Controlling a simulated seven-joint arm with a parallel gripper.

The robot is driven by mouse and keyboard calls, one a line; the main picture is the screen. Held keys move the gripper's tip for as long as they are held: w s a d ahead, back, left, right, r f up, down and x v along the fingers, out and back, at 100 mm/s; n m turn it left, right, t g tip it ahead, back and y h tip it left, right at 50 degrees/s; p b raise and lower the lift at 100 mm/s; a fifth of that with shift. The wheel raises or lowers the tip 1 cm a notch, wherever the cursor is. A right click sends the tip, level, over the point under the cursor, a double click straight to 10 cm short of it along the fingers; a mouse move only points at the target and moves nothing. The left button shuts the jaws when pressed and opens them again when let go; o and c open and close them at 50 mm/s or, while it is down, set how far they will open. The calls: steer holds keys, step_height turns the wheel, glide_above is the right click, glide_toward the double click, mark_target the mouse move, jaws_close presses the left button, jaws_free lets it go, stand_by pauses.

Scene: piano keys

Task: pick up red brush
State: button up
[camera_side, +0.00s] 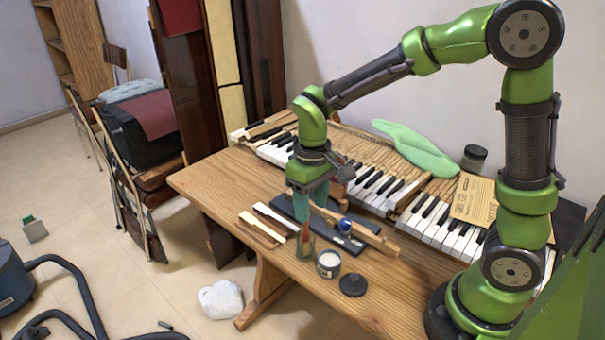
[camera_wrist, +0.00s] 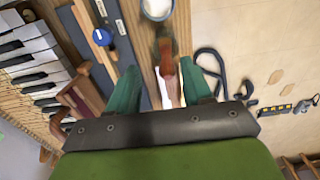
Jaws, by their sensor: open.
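The red brush (camera_side: 305,234) stands upright in a clear glass jar (camera_side: 305,251) near the front edge of the wooden table. In the wrist view the red brush (camera_wrist: 167,62) lies between my two teal fingers, a little nearer the right one. My gripper (camera_side: 308,220) points down just above and around the top of the brush. In the wrist view my gripper (camera_wrist: 158,82) is open, with gaps on both sides of the brush. Contact cannot be told. The lower part of the brush is hard to make out.
A white open jar (camera_side: 328,264) and a dark round lid (camera_side: 353,285) stand right of the glass jar. A dark board with a blue-topped item (camera_side: 345,226) and loose wooden keys (camera_side: 262,229) lie close by. Piano keys (camera_side: 440,222) fill the table's back.

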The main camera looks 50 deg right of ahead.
mark_target(306, 235)
steer(key=f, duration=0.5)
steer(key=shift+w+a+f, duration=0.15)
steer(key=shift+w+a, duration=0.2)
steer(key=shift+a, duration=0.05)
jaws_close()
